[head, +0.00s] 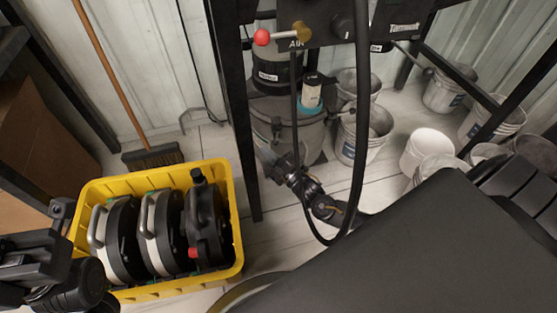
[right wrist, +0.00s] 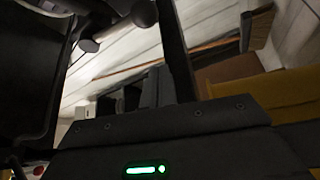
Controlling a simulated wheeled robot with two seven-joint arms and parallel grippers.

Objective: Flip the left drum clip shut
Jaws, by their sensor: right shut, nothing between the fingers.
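The grey drum (head: 288,125) stands on the floor behind the black frame post in the head view, with a dark lid section and a white and teal canister (head: 311,92) on top. The left drum clip is too small and dark to make out. My right gripper (head: 274,157) is at the drum's lower front left side, shut and empty; whether it touches the drum I cannot tell. In the right wrist view its dark fingers (right wrist: 158,88) show against a dim background. My left arm and gripper (head: 62,215) are at the lower left, beside the yellow crate, jaw state unclear.
A yellow crate (head: 236,200) holds several black and white round units. A broom (head: 152,155) leans on the wall. The black frame post (head: 236,110) and a hanging black hose (head: 361,120) stand close to my right arm. Several buckets (head: 428,148) are at the right.

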